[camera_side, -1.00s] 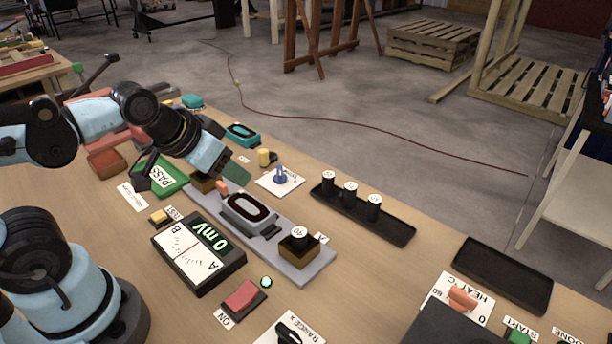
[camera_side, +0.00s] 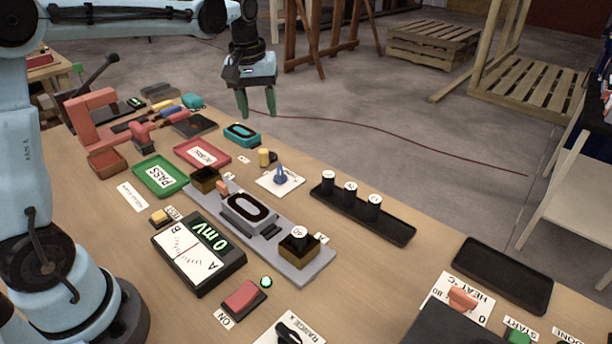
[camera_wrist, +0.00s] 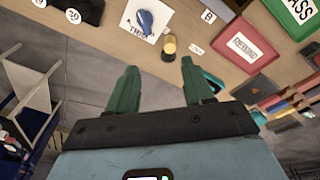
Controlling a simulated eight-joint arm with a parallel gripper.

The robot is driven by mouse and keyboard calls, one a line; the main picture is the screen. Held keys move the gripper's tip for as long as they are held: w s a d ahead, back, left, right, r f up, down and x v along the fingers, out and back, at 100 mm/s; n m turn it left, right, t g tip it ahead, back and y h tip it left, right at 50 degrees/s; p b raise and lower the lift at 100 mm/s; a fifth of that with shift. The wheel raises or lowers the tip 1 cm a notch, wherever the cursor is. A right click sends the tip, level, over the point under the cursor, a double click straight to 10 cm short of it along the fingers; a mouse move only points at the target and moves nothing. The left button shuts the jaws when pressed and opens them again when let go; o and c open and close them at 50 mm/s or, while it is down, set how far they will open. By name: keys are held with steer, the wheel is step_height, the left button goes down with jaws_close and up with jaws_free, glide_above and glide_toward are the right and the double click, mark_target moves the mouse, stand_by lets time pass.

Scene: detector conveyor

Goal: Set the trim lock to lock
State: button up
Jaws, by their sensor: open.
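A white plate (camera_side: 294,184) bears a blue knob (camera_side: 281,175), in the middle of the bench. In the wrist view the blue knob (camera_wrist: 145,21) stands on its plate, which reads TRIM. Beside it is a small yellow cylinder (camera_side: 263,157) with a dark part next to it, also in the wrist view (camera_wrist: 169,44); a small label (camera_wrist: 197,47) there is too small to read surely. Whether this is the trim lock and how it is set, I cannot tell. My gripper (camera_side: 257,112) is open, empty and raised above the bench's far edge, apart from both; its green fingers show in the wrist view (camera_wrist: 158,72).
A red REWORK tray (camera_side: 222,163) and green PASS tray (camera_side: 180,184) lie left. The grey fixture (camera_side: 322,262) is in front. A black rack (camera_side: 398,232) with three black cylinders is at right.

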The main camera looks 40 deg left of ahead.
mark_target(263, 150)
steer(key=w+a+f, duration=0.1)
steer(key=f, duration=0.4)
steer(key=w+a+f+n+g, duration=0.1)
steer(key=f, duration=0.4)
steer(key=w+a+f+n, duration=0.1)
steer(key=f, duration=0.4)
steer(key=shift+a+g, duration=0.3)
jaws_close()
